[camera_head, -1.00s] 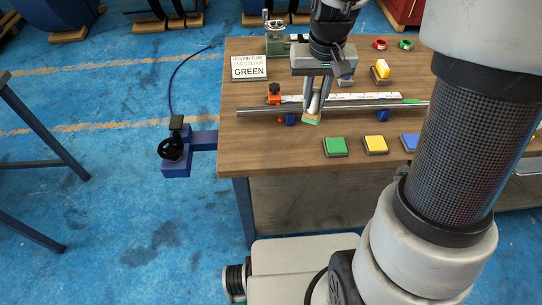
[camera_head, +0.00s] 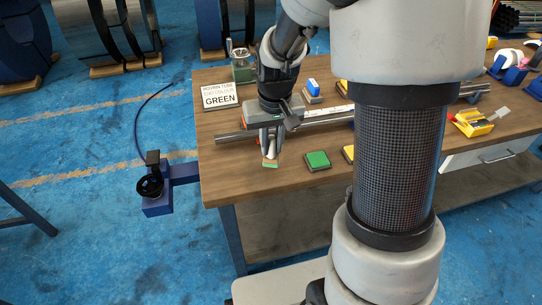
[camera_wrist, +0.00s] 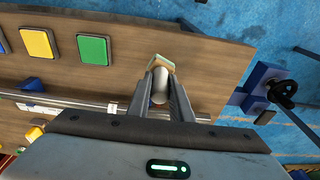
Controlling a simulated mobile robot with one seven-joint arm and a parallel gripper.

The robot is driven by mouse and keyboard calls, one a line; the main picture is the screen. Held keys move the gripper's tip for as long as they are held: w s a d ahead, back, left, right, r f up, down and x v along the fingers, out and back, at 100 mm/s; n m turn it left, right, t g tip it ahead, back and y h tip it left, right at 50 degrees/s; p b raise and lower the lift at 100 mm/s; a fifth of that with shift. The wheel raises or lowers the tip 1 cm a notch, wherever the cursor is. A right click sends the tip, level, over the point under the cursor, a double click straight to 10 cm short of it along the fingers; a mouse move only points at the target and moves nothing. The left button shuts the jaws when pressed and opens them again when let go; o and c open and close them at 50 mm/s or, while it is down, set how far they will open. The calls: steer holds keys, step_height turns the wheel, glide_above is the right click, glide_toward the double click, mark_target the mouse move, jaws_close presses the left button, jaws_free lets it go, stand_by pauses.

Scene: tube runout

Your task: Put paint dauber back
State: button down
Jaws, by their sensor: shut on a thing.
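My gripper (camera_head: 271,152) is shut on the paint dauber (camera_wrist: 160,85), which has a pale round body and a flat green-edged end. The dauber's end (camera_head: 269,163) points down near the table's front left edge, left of the green pad (camera_head: 317,160). I cannot tell whether it touches the table. The green pad also shows in the wrist view (camera_wrist: 94,48).
A yellow pad (camera_head: 348,153) is partly hidden by my arm. The sign (camera_head: 220,97) reading GREEN stands at the back left of the table (camera_head: 235,180). The table's front left is clear.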

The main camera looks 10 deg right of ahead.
mark_target(271, 154)
steer(key=shift+f+b, duration=0.3)
steer(key=shift+f, duration=1.45)
steer(key=shift+f, duration=0.15)
steer(key=c, duration=1.6)
jaws_free()
